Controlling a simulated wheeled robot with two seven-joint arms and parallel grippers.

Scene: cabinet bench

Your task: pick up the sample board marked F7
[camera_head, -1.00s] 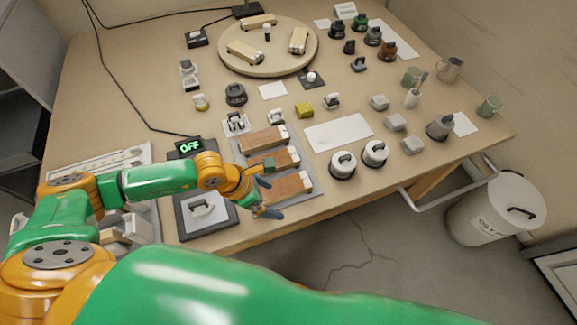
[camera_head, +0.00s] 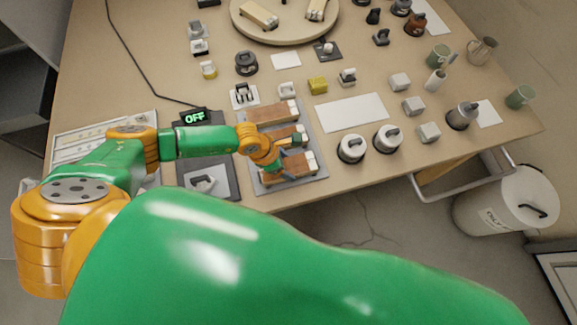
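Three brown wooden boards with pale end tags lie in a row on a grey tray (camera_head: 255,181): a far board (camera_head: 272,113), a middle board (camera_head: 288,133) and a near board (camera_head: 300,166). The tags are too small to read, so I cannot tell which is F7. My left gripper (camera_head: 288,160) is over the tray, at the middle and near boards. Its fingers look spread apart, and it partly hides both boards. I cannot tell whether it touches them. More wooden boards (camera_head: 258,15) lie on a round turntable (camera_head: 285,38) at the back. My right gripper is out of view.
A dark pad (camera_head: 228,185) with a pale handled piece and a display reading OFF (camera_head: 195,118) stand left of the tray. Right of it are a white sheet (camera_head: 350,112) and two white-topped knobs (camera_head: 351,148). A bin (camera_head: 500,205) stands beyond the bench.

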